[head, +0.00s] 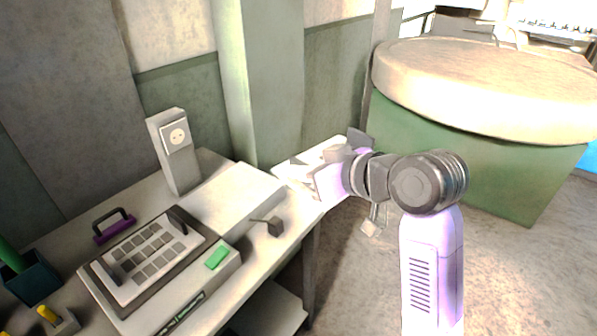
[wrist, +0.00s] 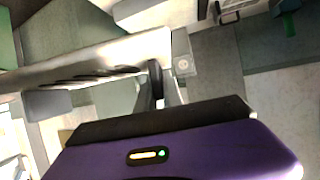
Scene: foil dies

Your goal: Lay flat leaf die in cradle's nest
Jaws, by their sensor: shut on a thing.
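My gripper (head: 338,160) is over the far right end of the worktable, with its purple body (wrist: 165,155) filling the bottom of the wrist view. It is shut on a small grey piece that is mostly hidden by the fingers. I cannot make out whether this is the leaf die, nor how it is tilted. A pale flat surface (head: 293,172) lies beneath and left of the gripper. I cannot clearly tell the cradle or its nest there. In the wrist view the dark fingers are partly cut off by the purple body.
A socket post (head: 178,140) stands at the table's back. A small dark block (head: 275,227) lies near the front edge.

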